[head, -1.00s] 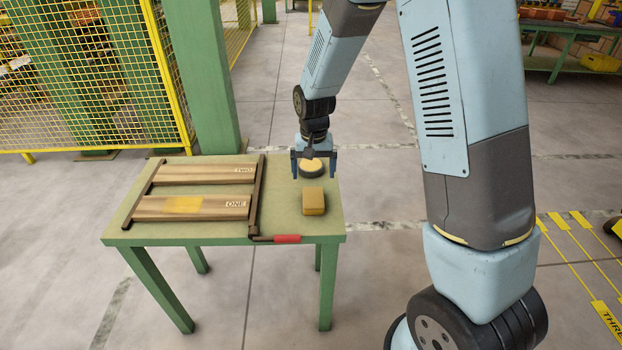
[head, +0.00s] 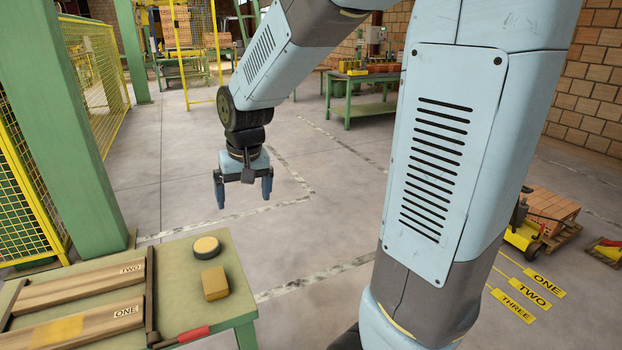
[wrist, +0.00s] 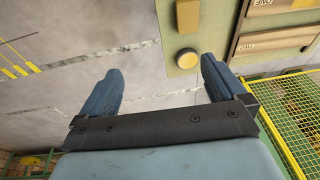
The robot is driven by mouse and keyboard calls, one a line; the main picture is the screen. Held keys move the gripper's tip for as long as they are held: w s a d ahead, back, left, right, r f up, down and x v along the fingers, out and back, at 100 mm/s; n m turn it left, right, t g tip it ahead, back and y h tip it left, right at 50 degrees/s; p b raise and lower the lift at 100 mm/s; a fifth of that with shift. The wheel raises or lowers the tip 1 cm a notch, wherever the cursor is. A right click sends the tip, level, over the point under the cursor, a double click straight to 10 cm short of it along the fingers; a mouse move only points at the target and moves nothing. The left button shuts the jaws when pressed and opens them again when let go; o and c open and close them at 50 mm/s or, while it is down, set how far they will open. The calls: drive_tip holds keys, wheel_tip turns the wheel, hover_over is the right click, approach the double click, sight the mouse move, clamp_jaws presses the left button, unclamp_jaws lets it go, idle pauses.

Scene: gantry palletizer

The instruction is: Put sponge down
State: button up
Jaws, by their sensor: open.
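A yellow-brown rectangular block (head: 216,283), which looks like the sponge, lies flat on the green table (head: 185,310) near its right edge. It also shows in the wrist view (wrist: 189,17). A round dark piece with a yellow top (head: 206,247) sits just behind it on the table and shows in the wrist view too (wrist: 187,58). My gripper (head: 243,200) is open and empty, in the air beyond the table's far right edge. In the wrist view nothing is between its fingers (wrist: 162,66).
Wooden boards marked ONE (head: 80,328) and TWO (head: 80,283) lie in a dark frame on the table's left. A red handle (head: 194,334) sticks out at its front. A green post (head: 65,130) and yellow mesh fence (head: 25,190) stand left.

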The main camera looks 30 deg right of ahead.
drive_tip(key=s+d+r+t, duration=0.1)
drive_tip(key=s+d+r, duration=0.2)
drive_tip(key=s+r, duration=0.2)
drive_tip(key=s+d+r+t, duration=0.2)
drive_tip(key=s+d+r, duration=0.2)
drive_tip(key=s, duration=0.8)
drive_tip(key=shift+s+d+r+h, duration=0.25)
drive_tip(key=shift+s+r+h, duration=0.05)
drive_tip(key=shift+r, duration=0.15)
idle(0.4)
